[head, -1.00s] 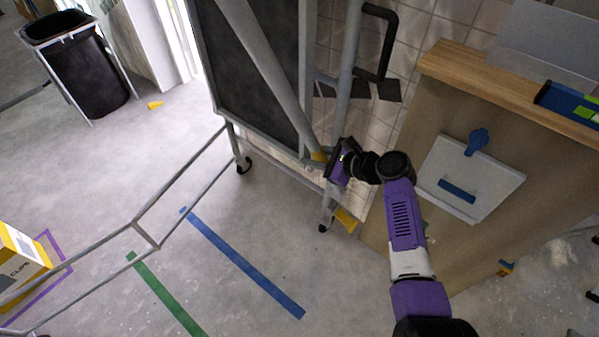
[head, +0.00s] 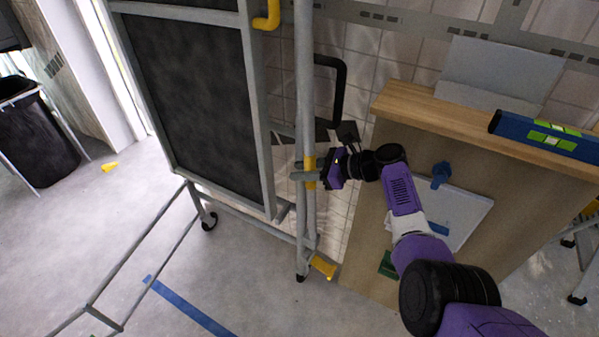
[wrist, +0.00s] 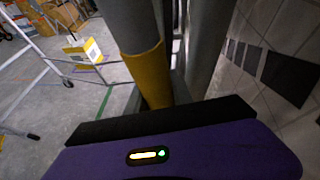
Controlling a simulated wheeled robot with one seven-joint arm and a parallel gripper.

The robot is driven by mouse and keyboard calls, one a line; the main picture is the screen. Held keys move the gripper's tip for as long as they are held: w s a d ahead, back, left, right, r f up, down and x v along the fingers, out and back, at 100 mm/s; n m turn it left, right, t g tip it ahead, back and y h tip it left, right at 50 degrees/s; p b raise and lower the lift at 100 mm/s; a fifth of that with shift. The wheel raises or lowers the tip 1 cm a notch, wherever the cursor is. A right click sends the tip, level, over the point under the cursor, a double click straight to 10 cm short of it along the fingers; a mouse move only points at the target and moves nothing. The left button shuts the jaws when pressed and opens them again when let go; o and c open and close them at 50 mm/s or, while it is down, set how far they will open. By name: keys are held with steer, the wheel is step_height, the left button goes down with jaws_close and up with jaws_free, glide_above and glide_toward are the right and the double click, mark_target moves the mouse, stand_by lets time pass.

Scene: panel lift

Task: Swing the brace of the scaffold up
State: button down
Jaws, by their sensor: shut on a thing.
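The scaffold (head: 304,80) stands at the centre of the head view, with grey uprights beside a dark panel. A yellow band (head: 310,165) on a grey tube, apparently the brace, lies close along the upright. My gripper (head: 322,171) is shut at this band, coming from the right. In the wrist view the grey tube (wrist: 124,22) carries the yellow band (wrist: 149,75) just beyond my gripper (wrist: 160,115). A second grey tube (wrist: 203,45) runs close on its right. A yellow hook-shaped piece (head: 270,18) sits higher on the frame. The brace's pivot is not clear.
A black handle (head: 340,85) is behind the upright. A tiled wall is behind. Low grey rails (head: 140,235) and a black bin (head: 38,135) are left. Floor there is mostly clear.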

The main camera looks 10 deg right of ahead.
steer(key=shift+f, duration=0.15)
steer(key=c, duration=1.1)
jaws_free()
steer(key=shift+a, duration=0.1)
